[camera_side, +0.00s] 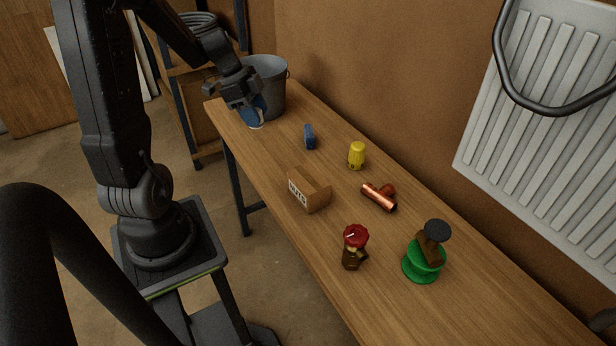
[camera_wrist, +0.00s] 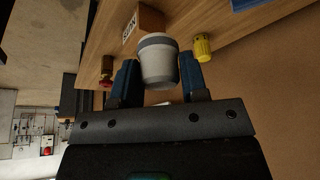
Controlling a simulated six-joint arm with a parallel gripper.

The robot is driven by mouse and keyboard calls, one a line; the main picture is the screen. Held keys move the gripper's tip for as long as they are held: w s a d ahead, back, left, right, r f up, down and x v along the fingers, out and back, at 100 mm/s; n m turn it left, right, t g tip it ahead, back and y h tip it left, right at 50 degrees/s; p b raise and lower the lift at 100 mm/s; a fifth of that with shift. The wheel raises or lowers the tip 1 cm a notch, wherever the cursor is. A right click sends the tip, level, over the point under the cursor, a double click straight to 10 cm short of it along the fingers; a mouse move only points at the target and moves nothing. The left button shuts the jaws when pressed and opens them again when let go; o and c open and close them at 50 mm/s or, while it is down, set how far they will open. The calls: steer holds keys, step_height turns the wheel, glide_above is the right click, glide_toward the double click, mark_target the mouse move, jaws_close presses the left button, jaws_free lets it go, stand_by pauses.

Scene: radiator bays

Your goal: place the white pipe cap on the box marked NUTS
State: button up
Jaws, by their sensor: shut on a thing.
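The white pipe cap (camera_wrist: 158,62) shows in the wrist view between the two blue fingers of my gripper (camera_wrist: 158,80), which is shut on it. In the side view my gripper (camera_side: 253,113) is at the far end of the bench, in front of the grey bucket; only a small pale part of the cap shows there below the fingers. The box marked NUTS (camera_side: 310,189) is a small brown cardboard box near the bench's front edge, well apart from my gripper. It also shows in the wrist view (camera_wrist: 150,20), beyond the cap.
A grey bucket (camera_side: 270,80) stands right behind my gripper. A blue item (camera_side: 309,136), a yellow cap (camera_side: 357,155), a copper tee (camera_side: 379,197), a red-handled valve (camera_side: 354,245) and a green item with a brown piece on it (camera_side: 423,262) stand along the bench (camera_side: 480,308).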

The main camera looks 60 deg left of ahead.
steer(key=d+r+m+g+h, duration=0.1)
steer(key=d+m+g, duration=0.1)
steer(key=d+m, duration=0.35)
glide_toward(314, 181)
steer(key=shift+w+d+f+n, duration=0.15)
steer(key=shift+d+f, duration=0.1)
steer(key=shift+d, duration=0.2)
steer(key=shift+w+d+f+n, duration=0.1)
steer(key=shift+d+f, duration=0.2)
steer(key=shift+d, duration=0.15)
steer(key=shift+d+f, duration=0.1)
steer(key=shift+f, duration=2)
steer(key=shift+f, duration=0.1)
steer(key=o, duration=0.9)
